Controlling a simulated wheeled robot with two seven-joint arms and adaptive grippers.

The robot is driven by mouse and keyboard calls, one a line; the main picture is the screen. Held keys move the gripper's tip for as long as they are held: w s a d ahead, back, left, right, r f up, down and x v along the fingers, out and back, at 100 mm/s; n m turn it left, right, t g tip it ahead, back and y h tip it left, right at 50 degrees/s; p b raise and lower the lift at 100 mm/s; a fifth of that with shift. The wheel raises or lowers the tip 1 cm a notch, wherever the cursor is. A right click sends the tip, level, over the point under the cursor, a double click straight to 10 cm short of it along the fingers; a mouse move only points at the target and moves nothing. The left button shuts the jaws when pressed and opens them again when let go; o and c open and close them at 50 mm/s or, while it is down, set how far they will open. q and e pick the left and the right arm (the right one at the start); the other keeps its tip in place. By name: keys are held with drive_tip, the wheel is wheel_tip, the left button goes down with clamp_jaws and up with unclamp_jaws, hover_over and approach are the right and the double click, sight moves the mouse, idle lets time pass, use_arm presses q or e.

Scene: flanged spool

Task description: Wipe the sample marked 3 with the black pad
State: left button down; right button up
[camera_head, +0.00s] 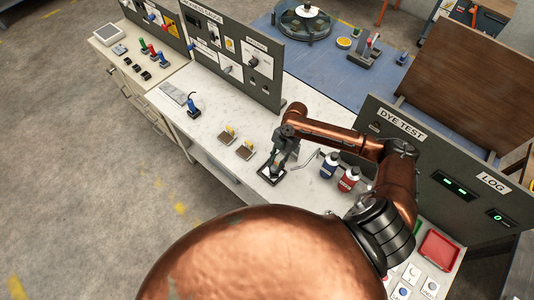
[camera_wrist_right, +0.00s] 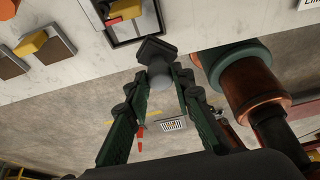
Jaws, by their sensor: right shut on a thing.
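My right gripper (camera_head: 275,168) is over the white bench; in the right wrist view its two green-padded fingers (camera_wrist_right: 163,80) are shut on the grey knob of the black pad (camera_wrist_right: 157,48). The pad is tilted in that view and overlaps the near edge of a dark-framed square (camera_wrist_right: 113,40) with a pale inside. I cannot tell whether they touch. Two brown samples with yellow pieces, one nearer (camera_head: 244,150) and one farther (camera_head: 226,136), lie left of the gripper. The wrist view shows them too (camera_wrist_right: 62,50). No number is readable on them. My left gripper is out of view.
A blue-labelled bottle (camera_head: 329,166) and a red-labelled bottle (camera_head: 348,180) stand right of the gripper, close to my arm. The DYE TEST panel (camera_head: 440,165) rises behind them. A blue-handled tool (camera_head: 193,104) stands farther left. A red tray (camera_head: 438,249) is at lower right.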

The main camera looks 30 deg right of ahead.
drive_tip(key=shift+r+p, duration=0.55)
drive_tip(key=shift+r, duration=0.25)
drive_tip(key=shift+w+f+b, duration=0.1)
drive_tip(key=shift+b, duration=0.2)
drive_tip(key=w+a+r+m+t+h+b, duration=0.2)
drive_tip(key=w+a+m+t+b, duration=0.1)
drive_tip(key=m+b, duration=0.6)
drive_tip(key=w+a+r+m+t+h+b, duration=0.2)
drive_tip(key=w+a+r+m+t+b, duration=0.1)
drive_tip(key=m+b, duration=0.6)
drive_tip(key=w+a+m, duration=0.1)
drive_tip(key=m, duration=0.3)
drive_tip(key=shift+w, duration=0.2)
drive_tip(key=shift+a, duration=0.1)
